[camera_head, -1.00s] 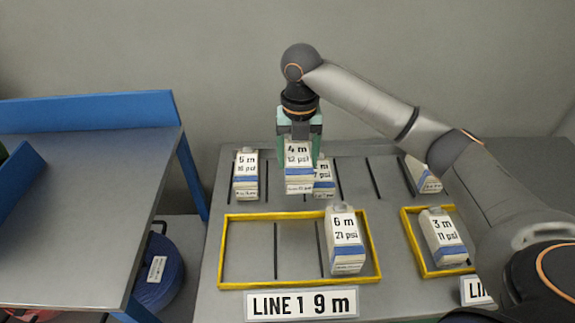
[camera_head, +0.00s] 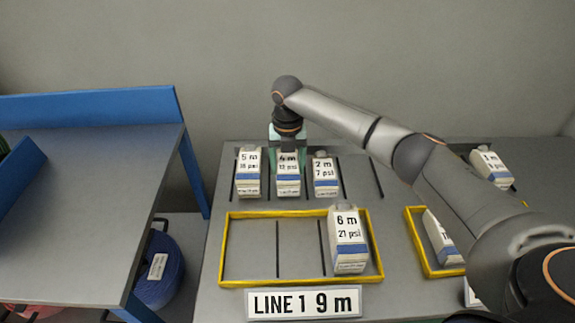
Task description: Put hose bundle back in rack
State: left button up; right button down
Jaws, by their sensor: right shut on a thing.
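White hose bundles with blue bands and printed labels stand on the grey bench. My right gripper (camera_head: 287,155) is shut on the 4 m bundle (camera_head: 288,175), which sits in the back row between the 5 m bundle (camera_head: 248,172) and the 2 m bundle (camera_head: 325,175). The gripper covers its top; I cannot tell whether its base touches the bench. The 6 m bundle (camera_head: 348,242) stands at the right end of the yellow-framed tray (camera_head: 225,250) marked LINE 1 9 m. My left gripper is not in view.
A second yellow frame (camera_head: 415,235) at right holds a bundle (camera_head: 441,240), partly hidden by my right arm. Another bundle (camera_head: 490,168) stands behind it. A grey table with blue edges (camera_head: 80,200) is at left, with a blue coil (camera_head: 160,270) below. Dark dividers separate the slots.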

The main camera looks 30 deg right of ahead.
aim_at(287, 164)
jog(key=shift+f, duration=0.1)
grip_release()
dwell(0.3)
notch_tip(287, 164, up, 12)
jog(key=shift+p, duration=0.4)
jog(key=shift+a, duration=0.1)
